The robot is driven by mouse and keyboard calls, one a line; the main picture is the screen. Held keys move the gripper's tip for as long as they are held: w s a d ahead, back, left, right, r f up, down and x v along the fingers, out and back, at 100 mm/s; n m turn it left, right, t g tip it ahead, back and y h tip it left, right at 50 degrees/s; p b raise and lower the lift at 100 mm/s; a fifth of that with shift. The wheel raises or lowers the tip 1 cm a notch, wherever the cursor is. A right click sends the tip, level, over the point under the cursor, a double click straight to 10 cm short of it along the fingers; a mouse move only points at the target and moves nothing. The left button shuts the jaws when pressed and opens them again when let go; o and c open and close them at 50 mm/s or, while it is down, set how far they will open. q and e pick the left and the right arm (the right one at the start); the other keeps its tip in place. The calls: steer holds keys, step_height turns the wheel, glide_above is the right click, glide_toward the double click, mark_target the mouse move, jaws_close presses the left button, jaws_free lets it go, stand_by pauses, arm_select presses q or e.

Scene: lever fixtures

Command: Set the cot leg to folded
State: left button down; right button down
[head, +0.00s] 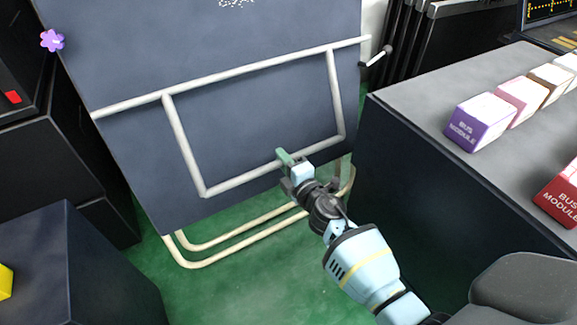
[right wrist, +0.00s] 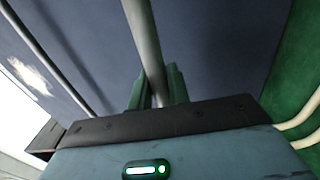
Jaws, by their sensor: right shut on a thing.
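The cot stands tipped up, its dark blue canvas (head: 125,60) facing me. The cot leg (head: 183,145) is a pale U-shaped tube that hangs from a long pale rail across the canvas. Its lower bar runs in front of the canvas; I cannot tell how wide the gap is. My right gripper (head: 287,158) is shut on this lower bar, right of its middle. In the right wrist view, the leg's tube (right wrist: 143,40) passes between the two green fingers (right wrist: 157,90). My left gripper is in neither view.
A second pale U-shaped tube (head: 225,262) is low by the green floor (head: 300,275). A dark bench (head: 440,190) with several labelled modules stands at the right. A small black-knobbed lever (head: 376,57) is near the rail's right end. Dark cabinets stand at the left.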

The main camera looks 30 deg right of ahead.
steer(key=shift+w+f, duration=0.3)
steer(key=shift+w, duration=0.4)
steer(key=c, duration=1.4)
jaws_free()
steer(key=shift+f, duration=0.1)
steer(key=s+p, duration=0.2)
steer(key=s, duration=0.5)
steer(key=shift+s+d+p, duration=0.1)
steer(key=shift+s+p, duration=0.25)
steer(key=shift+s, duration=0.05)
steer(key=shift+c, duration=0.3)
